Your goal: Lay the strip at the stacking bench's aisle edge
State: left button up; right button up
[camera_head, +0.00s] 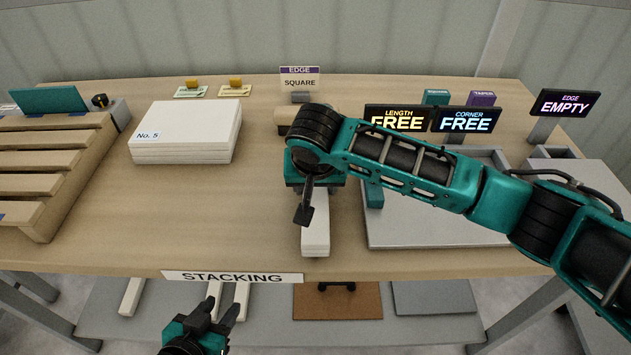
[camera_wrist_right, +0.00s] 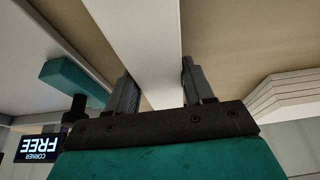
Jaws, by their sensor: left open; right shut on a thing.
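A white strip (camera_head: 316,235) points toward the front edge of the stacking bench (camera_head: 230,225), its near end a little behind that edge, to the right of the STACKING label (camera_head: 232,277). My right gripper (camera_head: 314,192) is over the strip, its fingers mostly hidden by the wrist. In the right wrist view the gripper (camera_wrist_right: 157,75) has a finger on each side of the white strip (camera_wrist_right: 140,35), holding it. I cannot tell whether the strip touches the bench top. My left gripper (camera_head: 222,312) is open and empty, low in front of the bench edge.
A white stack marked No. 5 (camera_head: 188,131) stands left of centre, beside a slatted wooden rack (camera_head: 45,165). A grey tray (camera_head: 430,225) lies to the right, below the FREE displays (camera_head: 430,119). Pale strips (camera_head: 131,296) lie on the lower shelf. Bench top left of the strip is clear.

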jog(key=shift+f, duration=0.55)
jog(key=o, duration=1.4)
jog(key=shift+c, duration=0.2)
jog(key=p+v, duration=0.1)
jog(key=v, duration=1.2)
jog(key=shift+p, duration=0.3)
jog(key=shift+f, duration=0.1)
